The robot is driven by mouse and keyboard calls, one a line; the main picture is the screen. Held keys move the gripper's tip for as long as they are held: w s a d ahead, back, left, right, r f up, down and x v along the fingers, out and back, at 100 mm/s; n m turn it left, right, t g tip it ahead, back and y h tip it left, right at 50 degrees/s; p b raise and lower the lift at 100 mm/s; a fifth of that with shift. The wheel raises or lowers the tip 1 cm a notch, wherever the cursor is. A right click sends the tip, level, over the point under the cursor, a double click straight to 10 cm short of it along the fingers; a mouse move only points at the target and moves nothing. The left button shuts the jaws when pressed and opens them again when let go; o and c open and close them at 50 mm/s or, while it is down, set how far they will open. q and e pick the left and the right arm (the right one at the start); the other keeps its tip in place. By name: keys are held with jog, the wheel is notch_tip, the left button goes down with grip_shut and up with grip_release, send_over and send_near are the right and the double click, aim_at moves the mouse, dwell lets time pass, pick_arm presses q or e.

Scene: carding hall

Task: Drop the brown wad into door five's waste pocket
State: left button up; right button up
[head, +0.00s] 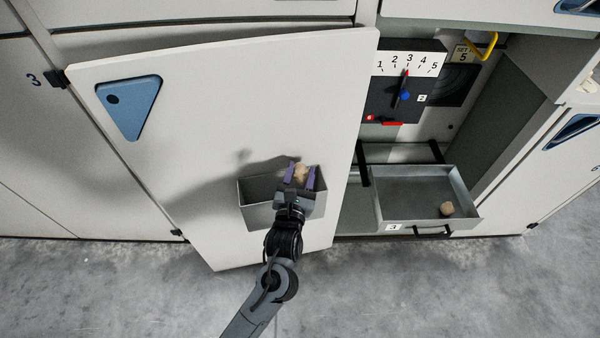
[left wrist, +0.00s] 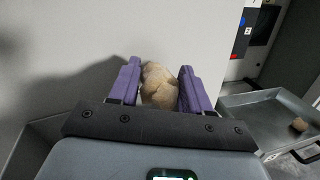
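The brown wad (head: 301,171), a pale tan lump, sits between the two purple fingers of my left gripper (head: 300,177). In the left wrist view the wad (left wrist: 159,86) fills the space between the fingers, which appear to press on its sides. The waste pocket (head: 256,216) is a grey open-topped box on the face of the open white door (head: 250,90). My left gripper is over the pocket's right part and hides some of it. The pocket's edge also shows at lower left in the left wrist view (left wrist: 38,138). My right gripper is not in view.
Right of the door, a grey drawer (head: 378,210) is pulled out with another tan lump (head: 447,209) in it. Bare grey floor lies in front.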

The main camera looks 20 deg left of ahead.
pick_arm(q)
jog(key=o, duration=0.4)
jog(key=shift+c, duration=0.2)
jog(key=p+v, duration=0.3)
jog(key=v, duration=0.7)
jog(key=shift+s, duration=0.4)
